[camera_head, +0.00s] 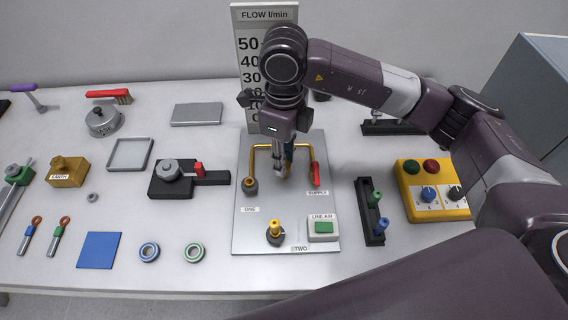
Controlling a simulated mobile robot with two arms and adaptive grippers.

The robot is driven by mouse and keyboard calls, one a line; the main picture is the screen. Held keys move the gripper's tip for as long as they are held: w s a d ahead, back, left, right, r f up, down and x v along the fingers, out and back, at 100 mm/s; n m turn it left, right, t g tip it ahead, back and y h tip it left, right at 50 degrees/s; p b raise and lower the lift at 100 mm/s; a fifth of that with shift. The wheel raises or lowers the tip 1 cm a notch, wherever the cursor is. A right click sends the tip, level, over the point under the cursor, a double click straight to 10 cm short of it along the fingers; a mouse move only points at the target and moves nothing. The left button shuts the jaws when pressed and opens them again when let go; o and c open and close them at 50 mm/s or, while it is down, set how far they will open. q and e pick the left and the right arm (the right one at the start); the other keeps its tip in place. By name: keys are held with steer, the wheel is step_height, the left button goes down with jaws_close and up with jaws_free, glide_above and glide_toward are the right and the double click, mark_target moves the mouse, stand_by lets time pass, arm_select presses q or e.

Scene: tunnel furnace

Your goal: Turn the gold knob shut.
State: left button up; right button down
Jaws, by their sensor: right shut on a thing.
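My right gripper (281,172) points down over the grey panel (300,200), at the middle of the bent gold pipe (262,147). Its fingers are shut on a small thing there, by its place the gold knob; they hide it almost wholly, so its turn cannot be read. A bit of blue and gold shows beside the fingers. The tall FLOW l/min scale (264,15) stands behind, its lower part covered by my arm. My left gripper is not in view.
On the panel are a red SUPPLY lever (316,174), a dark brass fitting (250,185) near label ONE, a yellow-topped fitting (275,229) at TWO and a green LINE AIR button (324,227). A yellow control box (405,205) stands right. My right arm spans the right side.

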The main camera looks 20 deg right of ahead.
steer(key=m+b, duration=0.2)
steer(key=m, duration=0.1)
steer(key=shift+w+m, duration=0.1)
steer(key=shift+m, duration=0.2)
steer(key=shift+m+b, duration=0.5)
steer(key=shift+m, duration=0.7)
steer(key=shift+r, duration=0.1)
steer(key=c, duration=1.7)
jaws_free()
steer(key=shift+o, duration=0.2)
step_height(320, 180, up, 12)
